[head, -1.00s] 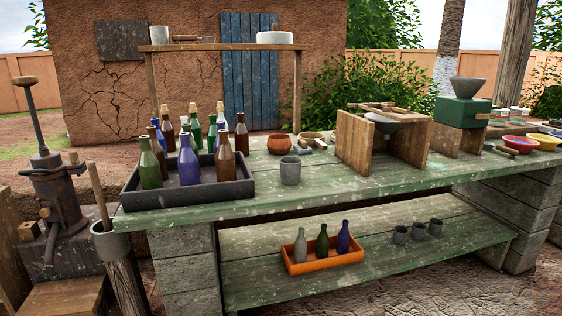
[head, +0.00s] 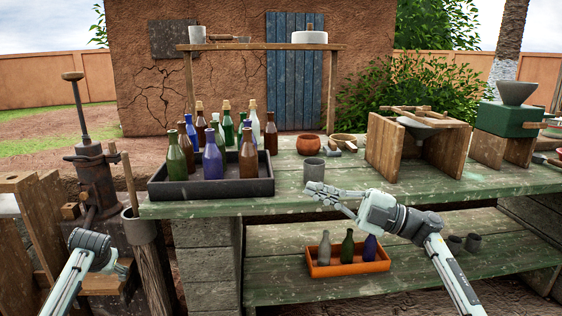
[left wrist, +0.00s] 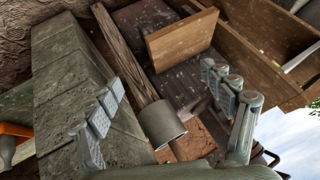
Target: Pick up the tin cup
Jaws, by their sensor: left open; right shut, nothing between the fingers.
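My right gripper (head: 309,190) is shut and empty, in front of and slightly below the cup in the head view. I cannot tell whether it touches anything. My left gripper (head: 122,268) is low at the left, away from the cup. In the left wrist view its fingers (left wrist: 160,80) are spread apart with nothing held.
A dark tray (head: 210,188) of bottles stands left of the cup. A clay pot (head: 308,145) and a wooden stand (head: 382,150) are behind and right. A grey holder (head: 140,229), also in the left wrist view (left wrist: 161,124), hangs at the table's left end.

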